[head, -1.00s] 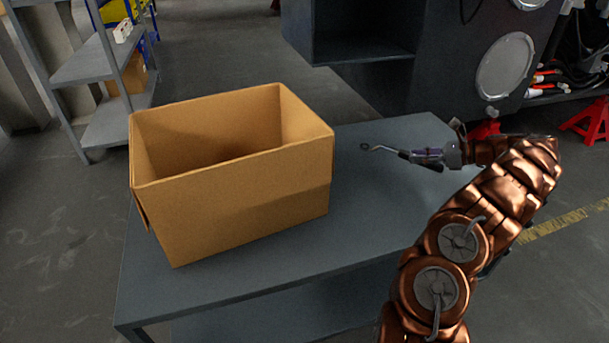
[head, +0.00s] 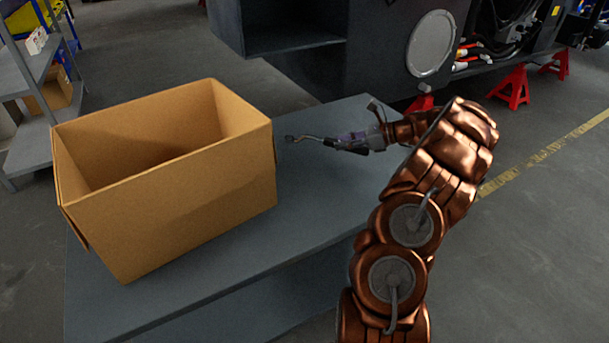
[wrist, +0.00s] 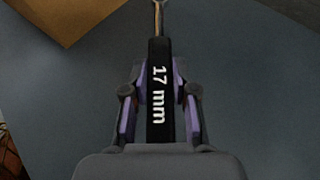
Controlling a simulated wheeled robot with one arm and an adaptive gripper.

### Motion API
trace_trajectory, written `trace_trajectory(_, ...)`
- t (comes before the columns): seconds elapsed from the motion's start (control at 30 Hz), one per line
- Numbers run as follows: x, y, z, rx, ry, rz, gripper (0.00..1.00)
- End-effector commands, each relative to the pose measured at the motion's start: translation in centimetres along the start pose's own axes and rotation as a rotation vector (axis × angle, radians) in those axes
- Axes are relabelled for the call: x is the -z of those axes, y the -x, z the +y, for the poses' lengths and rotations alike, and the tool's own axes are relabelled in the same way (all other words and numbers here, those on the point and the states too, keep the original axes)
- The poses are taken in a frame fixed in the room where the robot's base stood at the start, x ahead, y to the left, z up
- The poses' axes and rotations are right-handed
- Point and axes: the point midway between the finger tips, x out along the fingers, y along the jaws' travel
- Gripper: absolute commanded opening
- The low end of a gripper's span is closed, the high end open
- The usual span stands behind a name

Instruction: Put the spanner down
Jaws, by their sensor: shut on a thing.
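The spanner (head: 312,138) is held in my gripper (head: 350,141), pointing left over the table toward the cardboard box. In the wrist view, its black handle (wrist: 159,95) is marked "17 mm" and lies between the purple-sided fingers of my gripper (wrist: 160,105). Its metal shaft runs away to the top edge, where the tip is cut off. The spanner appears above the grey table (head: 300,205), just right of the box; the exact height is hard to tell.
An open, seemingly empty cardboard box (head: 185,205) stands on the left of the table; its floor is partly hidden. The tabletop right of it is clear. A dark machine chassis (head: 375,50) and red stands (head: 511,88) are behind. Grey shelves (head: 40,140) stand at left.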

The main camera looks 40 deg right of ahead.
Motion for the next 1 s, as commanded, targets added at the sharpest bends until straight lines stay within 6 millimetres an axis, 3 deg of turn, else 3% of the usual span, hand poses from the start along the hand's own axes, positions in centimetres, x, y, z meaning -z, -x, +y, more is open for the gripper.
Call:
trace_trajectory(0.93, -3.5, -8.6, 9.3, -0.001, 0.003, 0.001, 0.00)
trace_trajectory(1.0, -2.5, -8.9, 9.2, 0.000, -0.001, 0.001, 0.00)
